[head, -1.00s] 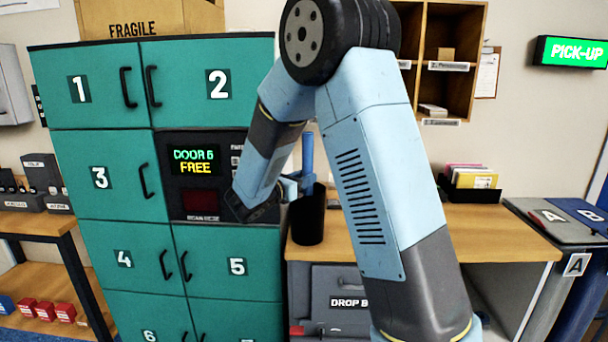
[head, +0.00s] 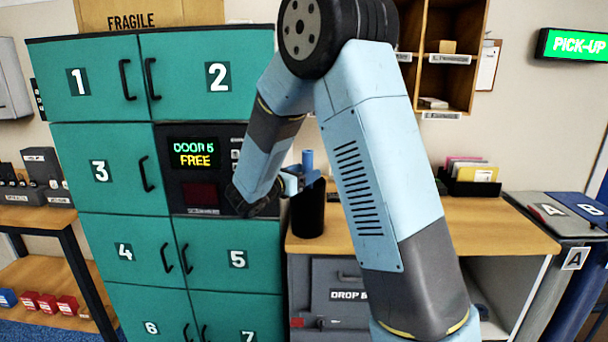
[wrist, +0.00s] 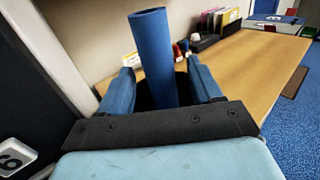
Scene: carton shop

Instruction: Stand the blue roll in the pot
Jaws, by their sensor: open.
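The blue roll (head: 308,161) stands in the black pot (head: 308,215), with its upper end above the rim. Its lower part is hidden inside the pot. The pot stands on the wooden counter beside the lockers. My gripper (head: 302,182) is at the pot's mouth, with its fingers around the roll. In the wrist view the roll (wrist: 153,50) rises between the two open blue fingers of my gripper (wrist: 162,88), with a gap visible on its right side. The dark inside of the pot shows behind and below it.
Teal lockers (head: 100,170) stand close on the left of the pot. A black holder with coloured cards (head: 470,178) sits further right on the wooden counter (head: 480,225).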

